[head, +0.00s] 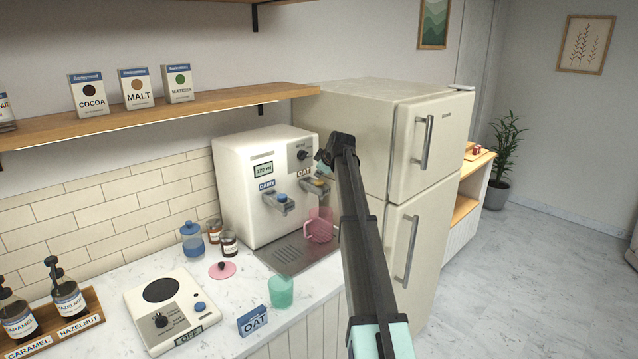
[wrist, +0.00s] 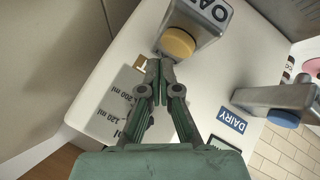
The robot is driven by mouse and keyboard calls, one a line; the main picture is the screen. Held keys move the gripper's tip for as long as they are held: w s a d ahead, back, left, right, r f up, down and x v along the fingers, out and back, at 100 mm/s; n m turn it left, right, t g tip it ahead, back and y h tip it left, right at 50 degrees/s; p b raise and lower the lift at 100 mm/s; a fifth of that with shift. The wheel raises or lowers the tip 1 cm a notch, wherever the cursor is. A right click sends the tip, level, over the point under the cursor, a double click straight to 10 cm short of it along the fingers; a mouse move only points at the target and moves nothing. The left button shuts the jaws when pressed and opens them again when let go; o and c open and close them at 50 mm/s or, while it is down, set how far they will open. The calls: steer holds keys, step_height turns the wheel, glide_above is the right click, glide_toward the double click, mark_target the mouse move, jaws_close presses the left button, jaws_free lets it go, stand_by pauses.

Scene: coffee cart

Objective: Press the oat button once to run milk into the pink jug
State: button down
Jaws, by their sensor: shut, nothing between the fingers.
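The white milk machine (head: 250,180) stands at the back of the counter. Its oat lever with a round yellow button (wrist: 178,42) shows in the wrist view, and the button (head: 317,182) shows partly in the head view. The pink jug (head: 319,226) stands on the drip tray (head: 285,256) below the oat outlet. My gripper (wrist: 158,68) is shut and empty, its tips close beside the yellow button; I cannot tell if they touch. In the head view my gripper (head: 326,158) is in front of the machine's upper right.
The dairy lever with a blue button (wrist: 284,118) is beside the oat one. A grey volume plate (wrist: 118,108) is partly hidden by my fingers. A cream fridge (head: 385,120) stands to the right. A green cup (head: 281,292) and a scale (head: 170,305) are in front.

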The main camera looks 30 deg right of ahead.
mark_target(320, 182)
steer(key=shift+f, duration=0.15)
steer(key=shift+f+b, duration=0.3)
steer(key=shift+b, duration=0.1)
steer(key=shift+f+b, duration=0.3)
steer(key=shift+f, duration=0.2)
stand_by(1.0)
steer(key=shift+r, duration=0.95)
steer(key=shift+r+p, duration=0.9)
steer(key=shift+r, duration=1.6)
